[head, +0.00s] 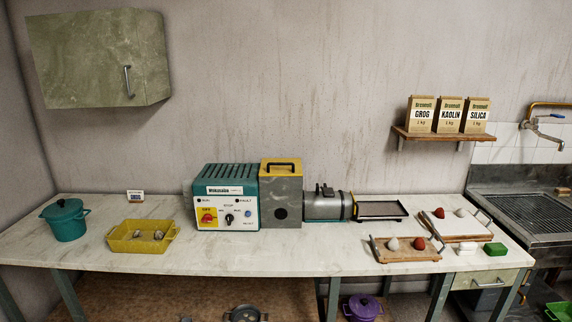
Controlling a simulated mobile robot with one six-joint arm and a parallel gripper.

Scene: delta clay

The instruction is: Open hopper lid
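The hopper is a grey box (281,206) in the middle of the counter, part of a pug-mill machine. Its yellow lid (268,174) lies flat on top and looks shut. A black handle (282,164) stands up from the lid. A teal control box (225,180) with a white front panel, a red knob on yellow and a black knob adjoins the hopper's left side. A grey metal barrel (323,207) joins its right side. My gripper is not in view.
A yellow tray (115,240) and teal pot (66,226) stand left on the counter (250,251). A dark tray (380,210) and wooden boards (405,255) with balls lie right. A cabinet (95,60) hangs upper left. The wall above the hopper is bare.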

